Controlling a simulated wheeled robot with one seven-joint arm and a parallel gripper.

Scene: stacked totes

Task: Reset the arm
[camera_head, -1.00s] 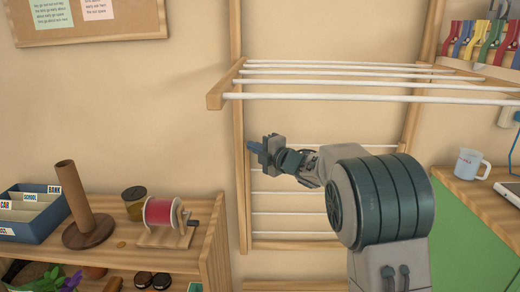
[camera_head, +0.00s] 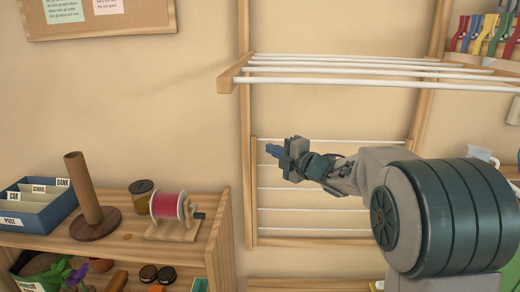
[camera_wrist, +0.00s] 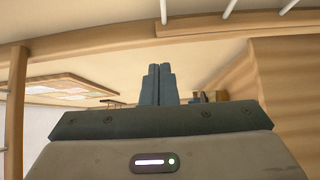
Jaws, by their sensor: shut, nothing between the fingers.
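My gripper (camera_head: 273,151) is at the end of my bent arm, which reaches in from the right of the head view. It is in front of the lower white rungs of the wooden drying rack (camera_head: 246,120), below the rack's folded-out shelf. In the wrist view my gripper (camera_wrist: 158,70) has its two dark fingers together, with nothing between them. It touches no object that I can see.
A wooden shelf unit (camera_head: 225,215) stands at the left, bearing a red spool winder (camera_head: 170,206), a jar (camera_head: 141,194), a brown post holder (camera_head: 85,195) and a blue sorting box (camera_head: 50,215). Coloured clips (camera_head: 490,35) hang at the upper right.

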